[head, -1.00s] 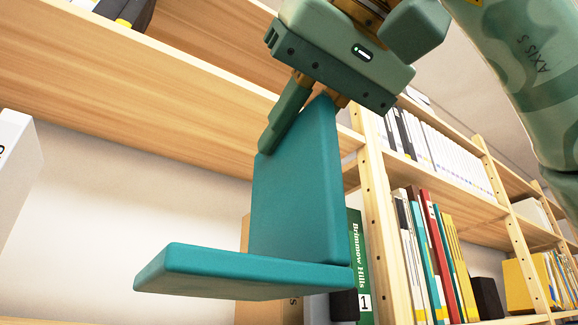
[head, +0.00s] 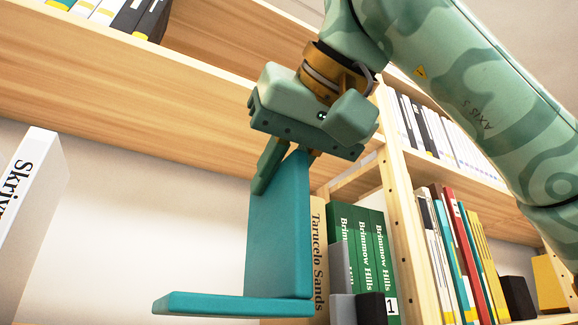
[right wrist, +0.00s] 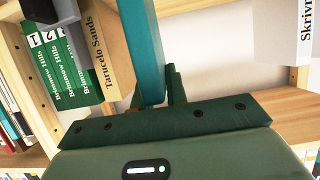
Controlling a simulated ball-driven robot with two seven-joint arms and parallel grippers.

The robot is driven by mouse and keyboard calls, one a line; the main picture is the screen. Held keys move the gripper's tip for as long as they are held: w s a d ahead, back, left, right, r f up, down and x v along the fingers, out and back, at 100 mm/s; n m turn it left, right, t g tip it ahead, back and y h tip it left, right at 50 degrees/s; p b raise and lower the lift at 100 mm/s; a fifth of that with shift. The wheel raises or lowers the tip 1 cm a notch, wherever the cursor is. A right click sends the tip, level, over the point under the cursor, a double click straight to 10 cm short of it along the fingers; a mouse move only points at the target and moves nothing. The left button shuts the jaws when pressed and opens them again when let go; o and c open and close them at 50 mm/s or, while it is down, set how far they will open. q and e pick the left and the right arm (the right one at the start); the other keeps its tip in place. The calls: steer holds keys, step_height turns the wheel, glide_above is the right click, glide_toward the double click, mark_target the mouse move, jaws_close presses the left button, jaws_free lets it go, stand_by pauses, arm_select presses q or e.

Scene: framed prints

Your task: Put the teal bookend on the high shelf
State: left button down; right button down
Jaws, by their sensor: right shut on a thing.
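The teal bookend (head: 279,235) is L-shaped, with an upright plate and a flat base pointing left in the head view. My right gripper (head: 285,165) is shut on the top edge of its upright plate and holds it in the air, base down. In the right wrist view the bookend (right wrist: 143,50) runs up from between the fingers (right wrist: 160,98). The top of that board is mostly hidden. My left gripper is not in view.
Green Brimmow Hills volumes (head: 363,250), a tan Tarucelo Sands book (head: 318,245) and a grey bookend (head: 342,275) stand behind and right of the bookend. A white book (head: 30,215) stands at left. Dark books (head: 130,15) are on the high shelf. A wooden upright (head: 400,190) stands at right.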

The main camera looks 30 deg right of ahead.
mark_target(250, 203)
steer(key=shift+w+a+f+p, duration=0.1)
steer(key=shift+w+p, duration=0.25)
steer(key=shift+w, duration=1.6)
steer(key=shift+w+f+p, duration=0.1)
steer(key=shift+w+p, duration=0.25)
steer(key=shift+w, duration=1.55)
steer(key=r+p+x, duration=0.1)
steer(key=x, duration=0.6)
steer(key=shift+w, duration=0.4)
steer(key=shift+f, duration=0.1)
steer(key=c, duration=1.3)
jaws_free()
steer(key=shift+s, duration=0.15)
